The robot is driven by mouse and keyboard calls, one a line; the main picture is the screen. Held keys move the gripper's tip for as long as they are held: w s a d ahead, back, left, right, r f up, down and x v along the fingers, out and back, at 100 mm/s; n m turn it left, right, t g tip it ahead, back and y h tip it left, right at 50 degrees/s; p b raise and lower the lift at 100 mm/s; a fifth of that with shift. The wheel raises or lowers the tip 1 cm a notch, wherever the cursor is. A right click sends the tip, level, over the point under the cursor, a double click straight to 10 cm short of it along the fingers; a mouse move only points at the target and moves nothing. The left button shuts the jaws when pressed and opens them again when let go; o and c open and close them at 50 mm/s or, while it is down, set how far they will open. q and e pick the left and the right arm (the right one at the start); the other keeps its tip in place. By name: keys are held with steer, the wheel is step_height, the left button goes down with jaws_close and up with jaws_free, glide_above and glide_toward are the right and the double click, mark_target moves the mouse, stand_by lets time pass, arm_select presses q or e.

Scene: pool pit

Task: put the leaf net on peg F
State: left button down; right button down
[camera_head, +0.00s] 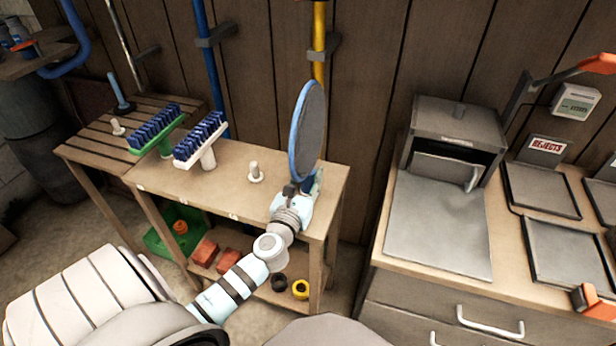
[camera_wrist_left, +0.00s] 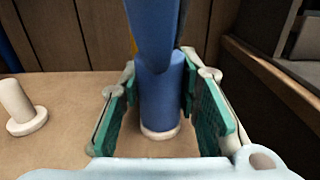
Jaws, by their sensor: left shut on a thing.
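The leaf net (camera_head: 309,132) has a blue oval rim and dark mesh, and stands upright above the right end of the wooden bench. My left gripper (camera_head: 298,190) is shut on its blue handle. In the left wrist view, the blue tube (camera_wrist_left: 161,90) of the net stands between the green finger pads. A white round base (camera_wrist_left: 160,133) shows right under the tube, which appears to sit over a peg there. The peg itself is hidden. A bare white peg (camera_head: 255,173) stands to the left, also in the left wrist view (camera_wrist_left: 18,103). Peg letters are unreadable. My right gripper is out of view.
A green brush (camera_head: 156,130) and a white brush (camera_head: 201,142) with blue bristles stand further left on the bench (camera_head: 235,200). Blue and yellow poles (camera_head: 319,45) hang on the wall behind. A counter (camera_head: 440,225) with a grey box and trays is to the right.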

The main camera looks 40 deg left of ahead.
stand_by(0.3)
arm_select(q)
steer(key=c, duration=1.1)
jaws_free()
steer(key=shift+o, duration=0.5)
steer(key=o, duration=0.4)
steer(key=shift+c, duration=0.2)
steer(key=shift+s, duration=0.1)
steer(key=shift+v, duration=5.45)
